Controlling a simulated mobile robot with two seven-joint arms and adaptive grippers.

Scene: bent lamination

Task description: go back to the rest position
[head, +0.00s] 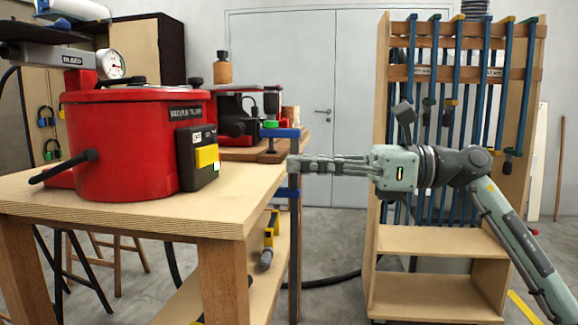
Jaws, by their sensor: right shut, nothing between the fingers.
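My right gripper (300,164) reaches in from the right at about table height. Its fingers point left, shut and empty, and in the picture their tips lie at the right edge of the wooden table (130,208). I cannot tell whether the tips touch anything there. My left gripper is not in view.
A red vacuum pot (130,140) with a black handle and a gauge (110,64) stands on the near table. A blue clamp (281,133) is close to my right fingertips. A clamp rack (455,120) stands behind my right arm.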

